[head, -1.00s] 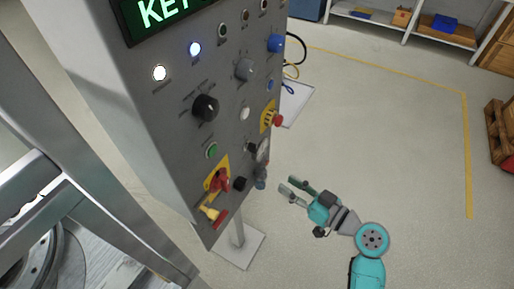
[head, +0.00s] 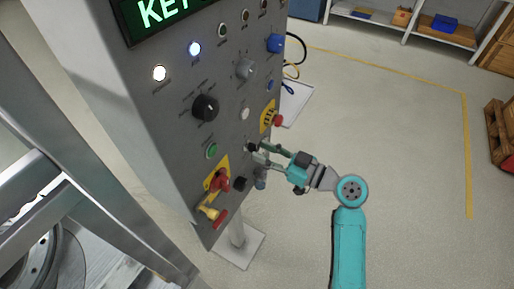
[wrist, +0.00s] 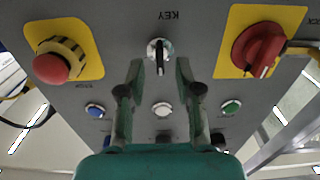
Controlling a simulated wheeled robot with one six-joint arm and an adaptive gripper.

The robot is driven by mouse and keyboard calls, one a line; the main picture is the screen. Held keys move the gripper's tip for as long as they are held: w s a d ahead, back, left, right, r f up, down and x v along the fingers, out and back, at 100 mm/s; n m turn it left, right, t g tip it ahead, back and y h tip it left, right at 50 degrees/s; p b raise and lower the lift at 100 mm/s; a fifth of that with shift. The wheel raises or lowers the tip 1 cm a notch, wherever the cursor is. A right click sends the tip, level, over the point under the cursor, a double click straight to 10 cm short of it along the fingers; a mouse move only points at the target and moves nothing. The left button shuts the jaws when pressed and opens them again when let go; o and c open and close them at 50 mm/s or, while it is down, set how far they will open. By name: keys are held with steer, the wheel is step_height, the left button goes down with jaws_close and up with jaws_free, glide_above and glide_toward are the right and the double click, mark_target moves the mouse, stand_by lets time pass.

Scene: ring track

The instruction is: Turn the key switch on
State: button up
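The key switch (wrist: 160,50) is a round silver lock with a dark key in it, under the upside-down word KEY in the wrist view. The key stands upright in that picture. In the head view the key switch (head: 251,147) is a small dark spot on the grey panel, partly covered by my gripper. My gripper (wrist: 160,70) is open, with one fingertip on each side of the key and a visible gap to both. In the head view my gripper (head: 260,151) is at the panel face. I cannot tell how deep the fingertips reach around the key.
A red emergency button (wrist: 53,66) on a yellow plate is left of the key in the wrist view. A red rotary switch (wrist: 258,48) on yellow is at right. Blue, white (wrist: 162,109) and green buttons sit below. The floor (head: 400,130) right of the panel is clear.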

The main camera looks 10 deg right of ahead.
mark_target(251, 147)
steer(key=shift+x, duration=1.35)
steer(key=shift+c, duration=0.2)
jaws_close()
steer(key=shift+m, duration=0.4)
steer(key=m, duration=1.1)
steer(key=shift+d+f, duration=0.1)
steer(key=shift+f, duration=0.05)
steer(key=shift+w, duration=0.1)
